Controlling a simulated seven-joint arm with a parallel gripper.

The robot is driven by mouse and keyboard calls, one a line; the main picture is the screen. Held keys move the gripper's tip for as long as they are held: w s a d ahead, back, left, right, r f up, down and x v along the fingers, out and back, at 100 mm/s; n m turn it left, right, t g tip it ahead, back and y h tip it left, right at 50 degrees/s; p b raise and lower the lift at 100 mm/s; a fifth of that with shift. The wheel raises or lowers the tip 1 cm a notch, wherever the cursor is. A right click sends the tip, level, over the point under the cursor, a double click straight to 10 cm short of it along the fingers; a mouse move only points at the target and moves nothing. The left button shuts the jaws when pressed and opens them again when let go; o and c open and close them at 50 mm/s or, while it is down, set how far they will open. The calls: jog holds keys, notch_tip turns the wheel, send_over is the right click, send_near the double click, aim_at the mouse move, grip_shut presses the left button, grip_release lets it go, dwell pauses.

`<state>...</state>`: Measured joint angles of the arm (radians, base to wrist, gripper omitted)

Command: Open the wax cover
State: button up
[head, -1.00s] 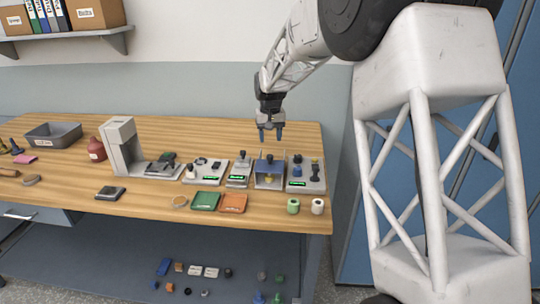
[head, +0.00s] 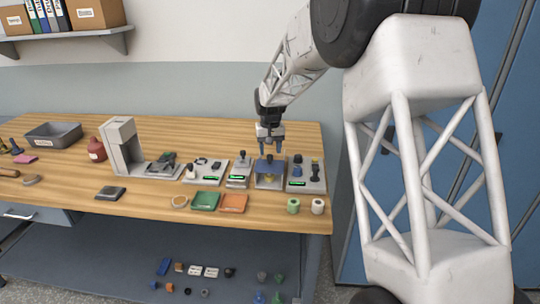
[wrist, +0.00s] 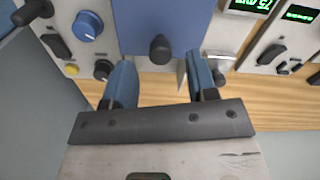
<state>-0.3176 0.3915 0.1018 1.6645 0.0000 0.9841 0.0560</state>
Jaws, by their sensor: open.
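The wax cover (head: 264,164) is a blue panel on a small grey station near the right end of the bench. It looks shut. In the wrist view the blue cover (wrist: 140,20) fills the top middle, with a dark round knob (wrist: 160,48) near its lower edge. My gripper (head: 270,151) is just above the cover, pointing down, with nothing held. In the wrist view the two blue fingers of my gripper (wrist: 160,66) are apart, one to each side of the knob's line. I cannot tell the remaining height.
A station with a blue knob (wrist: 88,25) and black controls stands close on one side. A small display station (head: 238,180) stands on the other. Green (head: 205,201) and orange trays (head: 233,204) and two spools (head: 293,206) lie in front. The bench behind is clear.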

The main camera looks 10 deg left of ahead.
aim_at(270, 162)
jog(key=shift+f, duration=1.4)
jog(key=shift+c, duration=0.3)
grip_shut()
